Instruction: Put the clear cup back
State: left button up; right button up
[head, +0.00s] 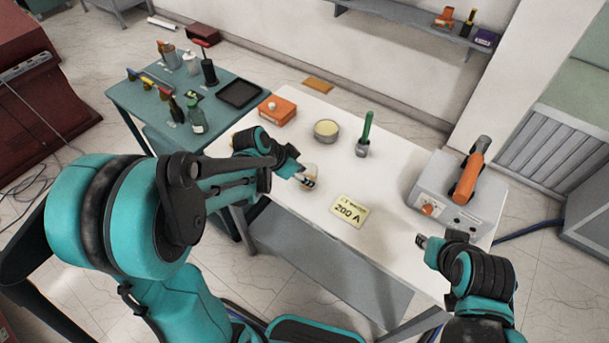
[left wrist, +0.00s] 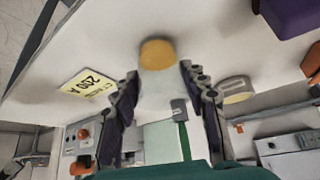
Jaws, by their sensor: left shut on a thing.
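The clear cup (left wrist: 158,82), with yellow-orange at one end, sits between the two fingers of my left gripper (left wrist: 160,98) in the left wrist view. The gripper is shut on it. In the head view my left gripper (head: 303,179) is over the left part of the white table (head: 290,215), with the cup (head: 312,169) partly hidden by the fingers. I cannot tell whether the cup touches the table. My right gripper (head: 424,240) is by the table's right front edge, away from the cup; its jaws are too small to judge.
A yellow "200 A" sign (head: 348,210), a round tin (head: 326,131), a green-handled tool (head: 366,135) and an orange box (head: 278,111) are on the table. A grey device (head: 455,195) stands at right. The teal side table (head: 140,110) holds bottles, tools and a black tray (head: 240,94).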

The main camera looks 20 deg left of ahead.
pick_arm(q)
jog(key=shift+f, duration=0.1)
jog(key=o, duration=1.2)
jog(key=shift+r, duration=0.3)
jog(key=p+v, duration=0.4)
jog(key=v, duration=0.8)
jog(key=shift+s+d+r+n+t+y, duration=0.4)
jog(key=shift+s+n+y, duration=0.35)
jog(key=shift+s+n, duration=0.9)
jog(key=shift+s+d+r+n+t+y, duration=0.35)
jog(key=shift+s+n+y, duration=0.6)
jog(key=shift+s, duration=1.2)
jog(key=shift+s+d+r+n+t+y, duration=0.4)
jog(key=shift+s+n+y, duration=0.1)
jog(key=shift+s+n, duration=1.25)
